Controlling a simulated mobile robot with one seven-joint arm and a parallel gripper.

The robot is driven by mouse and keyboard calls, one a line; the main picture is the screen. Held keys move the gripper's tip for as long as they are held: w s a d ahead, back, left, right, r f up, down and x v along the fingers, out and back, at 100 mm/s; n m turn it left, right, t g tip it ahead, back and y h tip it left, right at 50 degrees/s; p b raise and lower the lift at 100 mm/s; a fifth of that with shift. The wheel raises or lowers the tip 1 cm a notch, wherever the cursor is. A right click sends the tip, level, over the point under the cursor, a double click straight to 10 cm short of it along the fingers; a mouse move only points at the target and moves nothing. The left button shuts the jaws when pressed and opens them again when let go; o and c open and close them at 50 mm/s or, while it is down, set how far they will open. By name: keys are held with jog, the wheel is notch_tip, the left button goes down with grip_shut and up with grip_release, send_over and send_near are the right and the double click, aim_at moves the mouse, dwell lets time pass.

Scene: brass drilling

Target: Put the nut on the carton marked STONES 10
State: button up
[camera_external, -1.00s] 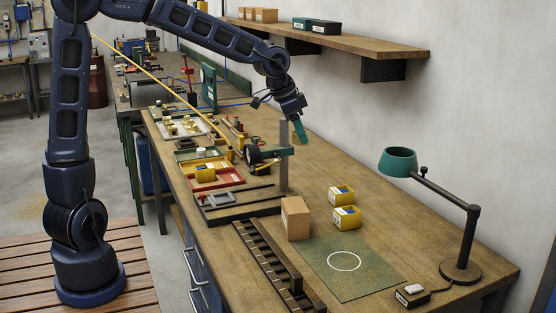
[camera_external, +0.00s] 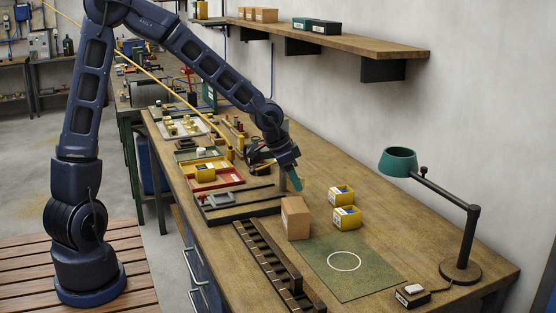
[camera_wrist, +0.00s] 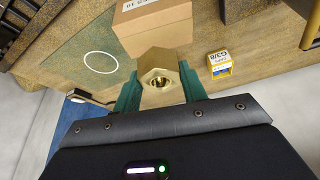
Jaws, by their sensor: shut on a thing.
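The brass hex nut (camera_wrist: 160,66) is held between the green fingers of my gripper (camera_wrist: 158,90), its threaded hole facing the wrist camera. My gripper (camera_external: 294,181) hangs above the bench, up and behind the cardboard carton (camera_external: 295,218). The carton (camera_wrist: 150,34) also shows just beyond the nut in the wrist view. Its upside-down lettering is partly cut off; a 10 is readable. The carton stands closed on the bench, and nothing shows on its visible top. The nut cannot be made out in the external view.
A green mat (camera_external: 372,277) with a white circle lies in front. A slotted dark rack (camera_external: 265,255) lies to the left, and a green-shaded lamp (camera_external: 398,162) stands at right.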

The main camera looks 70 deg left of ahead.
aim_at(294, 205)
jog(key=shift+f, duration=2.45)
jog(key=shift+f, duration=0.1)
jog(key=o, duration=1.2)
jog(key=shift+o, duration=0.2)
jog(key=v, duration=1.1)
jog(key=s+r+n, duration=0.1)
jog(key=s+r, duration=0.2)
jog(key=s, duration=0.8)
jog(key=s+d+r+n, duration=0.1)
jog(key=s+r, duration=0.3)
jog(key=s, duration=0.7)
jog(key=s+r+n+y, duration=0.1)
jog(key=s+r, duration=0.3)
jog(key=s, duration=0.7)
jog(key=shift+d, duration=0.15)
jog(key=shift+s+r, duration=0.1)
jog(key=shift+r, duration=0.05)
